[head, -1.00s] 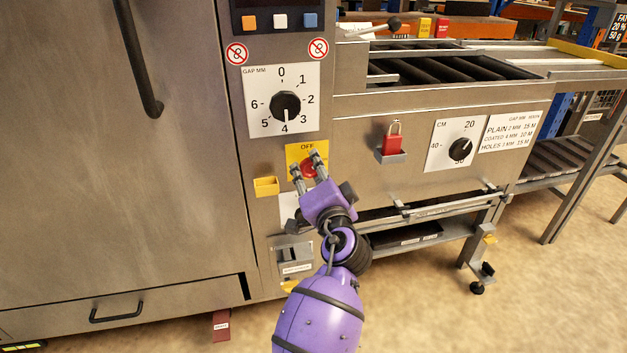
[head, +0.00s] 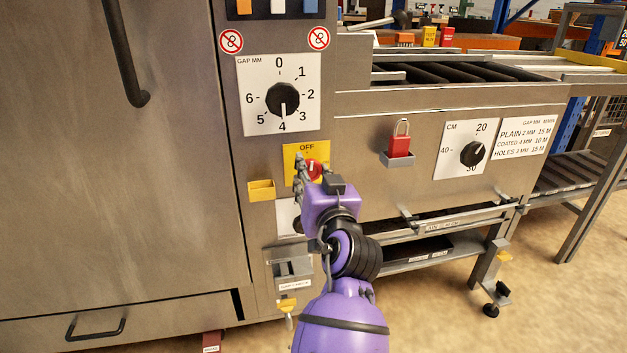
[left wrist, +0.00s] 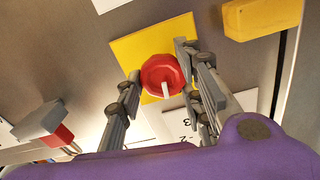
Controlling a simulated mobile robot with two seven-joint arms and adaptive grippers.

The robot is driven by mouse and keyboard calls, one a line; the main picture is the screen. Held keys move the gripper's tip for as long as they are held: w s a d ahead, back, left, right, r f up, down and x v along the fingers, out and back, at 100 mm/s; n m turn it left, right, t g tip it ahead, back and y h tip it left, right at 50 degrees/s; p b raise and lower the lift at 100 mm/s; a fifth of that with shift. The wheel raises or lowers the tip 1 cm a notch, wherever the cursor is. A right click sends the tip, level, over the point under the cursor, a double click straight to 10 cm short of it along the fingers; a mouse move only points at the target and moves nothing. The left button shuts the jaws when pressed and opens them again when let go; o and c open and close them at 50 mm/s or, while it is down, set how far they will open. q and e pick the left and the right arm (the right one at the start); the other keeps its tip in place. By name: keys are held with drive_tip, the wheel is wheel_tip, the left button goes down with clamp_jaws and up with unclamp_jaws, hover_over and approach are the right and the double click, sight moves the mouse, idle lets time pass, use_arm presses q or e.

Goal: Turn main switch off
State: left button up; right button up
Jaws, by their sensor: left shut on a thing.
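The main switch is a red round knob (head: 314,170) on a yellow plate (head: 292,150) with "OFF" printed at its top. My left gripper (head: 308,176), on the purple arm, is at the knob and partly covers it and the plate. In the left wrist view the knob (left wrist: 162,74) sits between the two fingers (left wrist: 158,80), which are shut on its sides. A white mark on the knob points down in that view, toward the side of the gap dial plate (left wrist: 182,124). My right gripper is not in view.
The black gap dial (head: 283,99) is above the switch. A yellow holder (head: 261,190) is to the left of the switch plate. A red padlock (head: 400,143) sits in a grey holder to the right, with the CM dial (head: 472,153) beyond it.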

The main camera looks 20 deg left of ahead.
use_arm(q)
drive_tip(key=shift+w+d+f+n, duration=0.15)
drive_tip(key=shift+d+n, duration=0.1)
drive_tip(key=shift+n, duration=0.35)
drive_tip(key=shift+b, duration=0.3)
drive_tip(key=o, duration=1.1)
drive_tip(key=shift+d, duration=0.15)
drive_tip(key=shift+c, duration=0.2)
drive_tip(key=v, duration=0.7)
drive_tip(key=shift+s, duration=0.3)
